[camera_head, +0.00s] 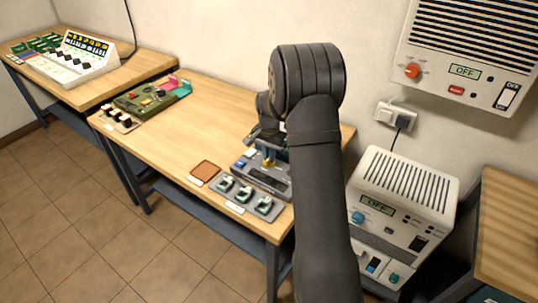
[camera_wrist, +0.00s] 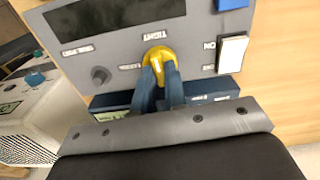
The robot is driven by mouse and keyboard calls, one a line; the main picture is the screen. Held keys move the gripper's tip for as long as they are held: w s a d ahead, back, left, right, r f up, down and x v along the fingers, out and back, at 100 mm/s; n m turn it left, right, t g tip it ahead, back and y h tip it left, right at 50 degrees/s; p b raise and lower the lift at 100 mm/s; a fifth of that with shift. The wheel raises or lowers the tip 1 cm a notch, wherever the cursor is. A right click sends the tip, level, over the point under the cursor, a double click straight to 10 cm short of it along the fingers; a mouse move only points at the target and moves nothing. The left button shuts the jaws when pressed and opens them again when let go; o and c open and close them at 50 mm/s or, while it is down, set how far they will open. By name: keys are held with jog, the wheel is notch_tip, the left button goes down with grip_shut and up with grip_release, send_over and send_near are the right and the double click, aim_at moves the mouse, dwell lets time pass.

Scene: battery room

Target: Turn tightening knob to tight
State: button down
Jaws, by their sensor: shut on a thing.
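The tightening knob (camera_wrist: 158,53) is yellow and sits on a grey panel (camera_wrist: 197,35) in the wrist view. An upside-down TIGHT label is just above it, with a smaller label to its left. My gripper (camera_wrist: 161,75) has its two dark blue fingers shut on the knob, one on each side. They hide its lower part, and I cannot tell exactly where the knob points. In the head view the panel's device (camera_head: 245,165) stands at the right end of the middle table, partly behind my arm, with a small yellow spot under my gripper.
A white rocker switch (camera_wrist: 232,54) and a dark round knob (camera_wrist: 100,75) flank the yellow knob. A grey tray (camera_head: 233,201) with several green-topped parts and a brown pad (camera_head: 205,171) lie near the device. A white power unit (camera_head: 405,190) stands right of the table.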

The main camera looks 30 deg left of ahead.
jog(key=c, duration=1.5)
grip_release()
jog(key=shift+o, duration=0.2)
jog(key=shift+r, duration=0.1)
notch_tip(320, 180, up, 17)
jog(key=shift+r, duration=0.15)
notch_tip(320, 180, down, 18)
jog(key=shift+r, duration=0.2)
